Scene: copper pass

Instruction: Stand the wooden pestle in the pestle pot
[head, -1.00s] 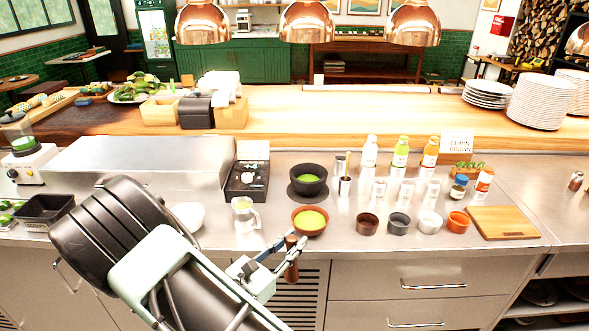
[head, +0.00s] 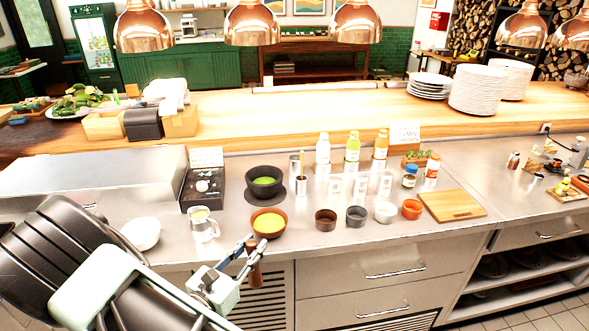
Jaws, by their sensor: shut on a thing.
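My gripper (head: 247,257) is shut on the wooden pestle (head: 255,266), a dark brown stick held roughly upright in front of the counter's front edge. The fingers hide part of it. I cannot tell for sure which vessel is the pestle pot. Two narrow metal cups, a rear one (head: 294,164) and a front one (head: 301,185), stand right of the black bowl. Small round pots stand in a row near the front: a dark brown pot (head: 325,220), a grey pot (head: 356,217), a white pot (head: 385,212) and an orange pot (head: 411,209).
A terracotta bowl (head: 268,232) with yellow contents and a black bowl (head: 265,189) with green contents stand behind my gripper. A metal jug (head: 204,226) is left of them. Bottles (head: 352,150) stand at the back. A cutting board (head: 452,205) lies to the right.

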